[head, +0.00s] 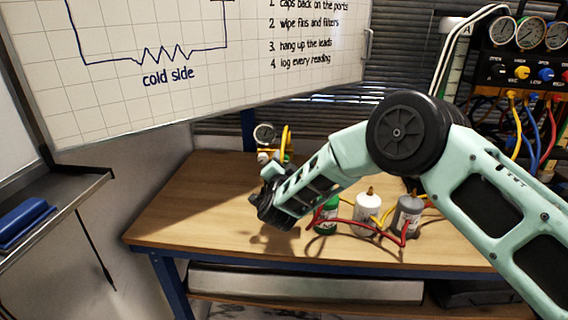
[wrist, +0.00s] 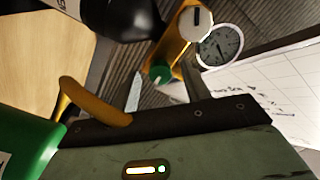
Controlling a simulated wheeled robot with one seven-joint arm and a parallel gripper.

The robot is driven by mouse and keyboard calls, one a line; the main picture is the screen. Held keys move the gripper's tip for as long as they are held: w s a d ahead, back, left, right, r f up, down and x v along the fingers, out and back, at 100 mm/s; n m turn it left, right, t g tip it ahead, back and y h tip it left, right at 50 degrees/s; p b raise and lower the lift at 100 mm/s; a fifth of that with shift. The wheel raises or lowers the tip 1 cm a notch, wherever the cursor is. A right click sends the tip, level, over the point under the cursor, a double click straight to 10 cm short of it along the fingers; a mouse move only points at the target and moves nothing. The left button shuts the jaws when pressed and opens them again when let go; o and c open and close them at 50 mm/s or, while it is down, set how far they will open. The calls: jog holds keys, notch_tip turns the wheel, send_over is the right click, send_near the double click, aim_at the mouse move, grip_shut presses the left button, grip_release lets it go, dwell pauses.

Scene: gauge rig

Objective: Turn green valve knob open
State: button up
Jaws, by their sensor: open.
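The green valve knob (wrist: 160,72) sits on the low end of an orange-yellow valve body (wrist: 182,45) in the wrist view. A white knob (wrist: 197,18) with a dark mark is at its other end, and a round gauge (wrist: 220,45) is beside it. My gripper (wrist: 163,90) is open and empty, and the green knob appears between its two grey fingers. I cannot tell the gap to the knob. In the head view my gripper (head: 268,205) is over the bench, in front of the gauge (head: 264,134); I cannot make out the green knob there.
Green (head: 326,217), white (head: 367,214) and grey (head: 408,217) bottles with red and yellow hoses stand on the wooden bench (head: 190,195), right of my gripper. A yellow hose (wrist: 92,98) loops close to the gripper. The bench's left part is clear. A whiteboard (head: 200,85) hangs behind.

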jog(key=c, duration=1)
jog(key=shift+n, duration=0.3)
jog(key=n+b, duration=0.1)
jog(key=n, duration=0.2)
jog(key=shift+f+b, duration=0.1)
jog(key=shift+b, duration=0.3)
jog(key=n+b, duration=0.1)
jog(key=n, duration=0.9)
jog(key=shift+n+p, duration=0.3)
jog(key=shift+n, duration=1.8)
